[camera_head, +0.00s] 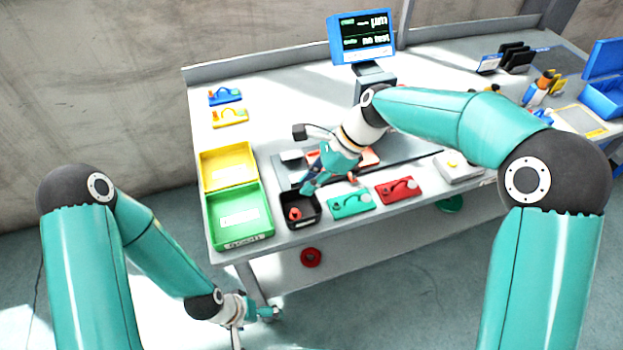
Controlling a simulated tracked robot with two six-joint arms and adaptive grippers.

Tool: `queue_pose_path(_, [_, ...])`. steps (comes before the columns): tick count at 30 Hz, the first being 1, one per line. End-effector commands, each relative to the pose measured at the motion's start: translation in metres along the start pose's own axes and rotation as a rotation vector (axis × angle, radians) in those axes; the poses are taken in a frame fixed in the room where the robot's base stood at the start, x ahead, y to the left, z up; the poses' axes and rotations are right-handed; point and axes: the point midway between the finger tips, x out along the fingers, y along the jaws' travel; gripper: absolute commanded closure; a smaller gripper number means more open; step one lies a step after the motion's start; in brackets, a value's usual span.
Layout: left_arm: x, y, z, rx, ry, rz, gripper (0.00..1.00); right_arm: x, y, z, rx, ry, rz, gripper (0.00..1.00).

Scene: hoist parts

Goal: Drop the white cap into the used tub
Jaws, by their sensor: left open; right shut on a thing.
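A small black tub (314,222), which looks like the used tub, stands at the table's front edge with a red piece (295,213) in it. My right gripper (307,190) reaches down from the right, with its fingertips just above the back of this tub. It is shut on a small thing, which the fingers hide. I cannot make out the white cap for certain. My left gripper (255,318) is open and empty, low in front of the table and well away from the tub.
A green tray (262,205) and a yellow tray (205,178) stand left of the tub. Green (349,203) and red (398,190) part plates lie to its right. A grey fixture plate (405,150) lies behind. A monitor (362,36) stands at the back.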

Motion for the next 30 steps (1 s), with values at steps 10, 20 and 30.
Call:
queue_pose_path(10, [0.0, 0.0, 0.0, 0.0, 0.0, 0.0, 0.0, 0.0, 0.0, 0.0, 0.0, 0.0, 0.0, 0.57])
queue_pose_path(20, [-0.001, 0.0, 0.0, 0.0, 0.001, 0.0, 0.0, -0.008, -0.001, 0.0, 0.0, -0.001, -0.002, 0.57])
queue_pose_path(30, [-0.001, 0.0, 0.0, 0.0, 0.0, 0.0, 0.0, -0.066, -0.002, -0.001, 0.0, 0.0, -0.006, 0.57])
